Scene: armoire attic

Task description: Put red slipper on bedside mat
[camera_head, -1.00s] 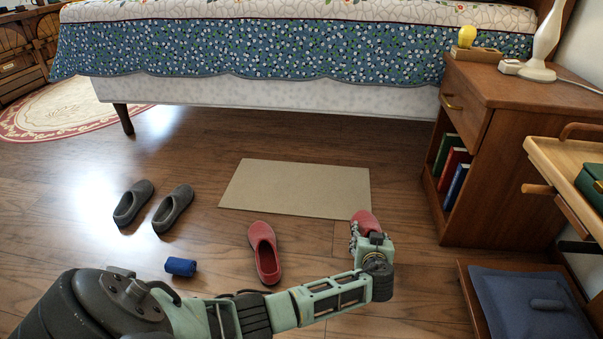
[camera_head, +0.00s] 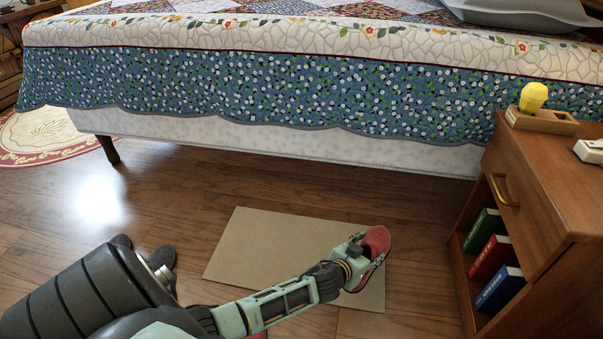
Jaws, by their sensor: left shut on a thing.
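A red slipper (camera_head: 376,241) shows at the right part of the beige bedside mat (camera_head: 270,238). My left gripper (camera_head: 358,252) is shut on this slipper, with the arm reaching across from the lower left. The slipper overlaps the mat's right side in the picture; whether it touches the mat or hangs just above it I cannot tell. A bit of another red thing, likely the second red slipper, shows below my left forearm (camera_head: 258,335). My right gripper is not in view.
A bed with a blue floral skirt (camera_head: 250,90) stands behind the mat. A wooden nightstand (camera_head: 540,200) with books stands to the right. Grey slippers (camera_head: 163,258) are partly hidden behind my arm at the left. The floor between mat and bed is clear.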

